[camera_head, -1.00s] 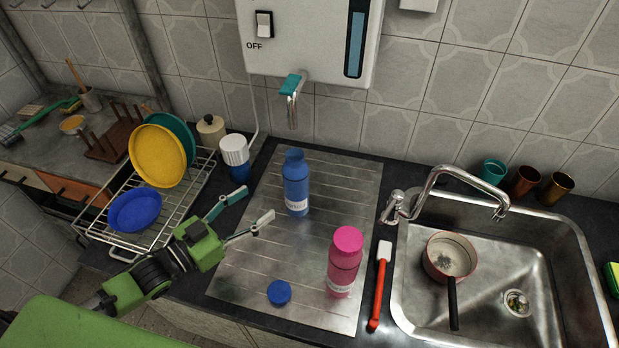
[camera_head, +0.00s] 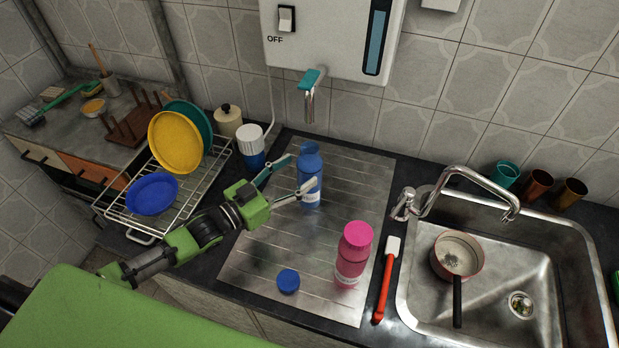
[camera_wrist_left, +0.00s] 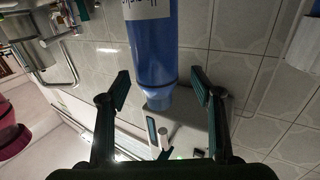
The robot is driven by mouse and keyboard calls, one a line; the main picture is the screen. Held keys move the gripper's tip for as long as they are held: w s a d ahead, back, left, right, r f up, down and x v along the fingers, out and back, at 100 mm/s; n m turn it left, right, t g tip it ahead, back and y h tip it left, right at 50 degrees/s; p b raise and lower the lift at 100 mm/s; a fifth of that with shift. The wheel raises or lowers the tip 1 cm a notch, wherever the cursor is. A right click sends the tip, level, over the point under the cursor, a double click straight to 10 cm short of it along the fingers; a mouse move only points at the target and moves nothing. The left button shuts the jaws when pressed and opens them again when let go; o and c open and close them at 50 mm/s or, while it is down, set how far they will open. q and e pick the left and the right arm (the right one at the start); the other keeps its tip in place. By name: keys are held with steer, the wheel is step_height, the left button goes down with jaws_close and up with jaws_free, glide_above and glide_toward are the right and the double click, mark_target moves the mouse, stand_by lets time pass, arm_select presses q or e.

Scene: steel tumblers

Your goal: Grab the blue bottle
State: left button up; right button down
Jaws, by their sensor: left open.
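The blue bottle (camera_head: 310,172) stands upright without a cap on the steel drainboard (camera_head: 270,245), below the dispenser's tap. My left gripper (camera_head: 301,172) is open, with its fingertips at the bottle's left side. One finger is towards the back and one towards the front, where its tip overlaps the bottle in the head view. In the left wrist view, which looks upside down, the blue bottle (camera_wrist_left: 152,45) lies between and beyond the open fingers of my left gripper (camera_wrist_left: 160,86). I cannot tell whether either finger touches it. My right gripper is not in view.
A pink bottle (camera_head: 354,258) and a blue cap (camera_head: 288,281) are on the front of the drainboard. A dish rack (camera_head: 140,222) with plates and a white-topped blue container (camera_head: 251,150) stand left. A red-handled brush (camera_head: 384,285) lies beside the sink (camera_head: 500,270), which holds a pan (camera_head: 458,256).

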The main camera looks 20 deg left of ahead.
arm_select(q)
steer(key=p+x, duration=0.1)
steer(key=x, duration=0.2)
steer(key=shift+w+d, duration=0.25)
steer(key=shift+d, duration=0.15)
steer(key=shift+w+d+f, duration=0.15)
steer(key=shift+w+d, duration=0.05)
steer(key=shift+w, duration=0.05)
jaws_close()
steer(key=shift+r, duration=0.3)
